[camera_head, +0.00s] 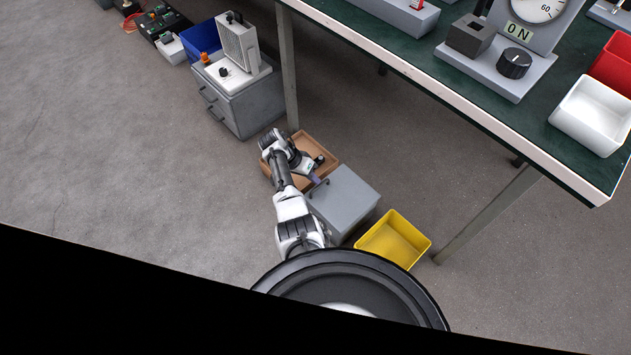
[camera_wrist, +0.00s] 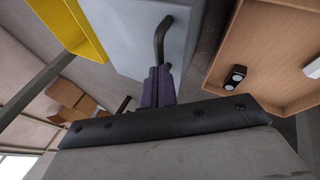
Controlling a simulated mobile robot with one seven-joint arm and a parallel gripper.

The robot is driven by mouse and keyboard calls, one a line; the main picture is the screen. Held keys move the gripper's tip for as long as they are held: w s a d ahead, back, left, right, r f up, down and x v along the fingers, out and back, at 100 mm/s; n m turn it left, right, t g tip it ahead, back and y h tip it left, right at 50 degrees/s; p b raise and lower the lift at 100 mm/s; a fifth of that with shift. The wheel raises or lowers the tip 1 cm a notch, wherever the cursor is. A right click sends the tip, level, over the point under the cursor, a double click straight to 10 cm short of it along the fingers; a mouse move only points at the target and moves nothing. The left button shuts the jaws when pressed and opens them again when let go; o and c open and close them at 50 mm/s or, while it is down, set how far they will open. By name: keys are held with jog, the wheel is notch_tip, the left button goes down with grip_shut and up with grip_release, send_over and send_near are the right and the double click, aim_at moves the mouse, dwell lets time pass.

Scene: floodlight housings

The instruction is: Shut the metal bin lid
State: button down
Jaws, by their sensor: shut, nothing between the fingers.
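The grey metal bin (camera_head: 338,215) stands on the floor below my arm. Its flat grey lid (camera_head: 345,195) covers the top and looks closed or nearly so; I see no clear gap, but the side by my gripper is partly hidden. A dark bent handle (camera_head: 322,186) sits near the lid's edge. In the wrist view the lid (camera_wrist: 115,30) fills the upper middle, with the handle (camera_wrist: 160,42) right at my fingertips. My gripper (camera_head: 315,180) is shut and empty, its dark fingers (camera_wrist: 158,76) beside or touching the handle; I cannot tell which.
A wooden box (camera_head: 330,160) with small items lies beside the bin, under my wrist. A yellow bin (camera_head: 395,240) stands on the other side. A green-topped workbench (camera_head: 390,35) overhangs at the right. A grey drawer cabinet (camera_head: 245,105) stands behind. Floor at the left is clear.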

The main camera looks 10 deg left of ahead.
jog(key=shift+w+a+f+b, duration=0.1)
jog(key=shift+a+f+b, duration=0.05)
jog(key=shift+f+b, duration=0.25)
jog(key=shift+w+a+f+b, duration=0.15)
jog(key=shift+f+b, duration=0.1)
jog(key=shift+f, duration=0.2)
jog(key=shift+s, duration=0.1)
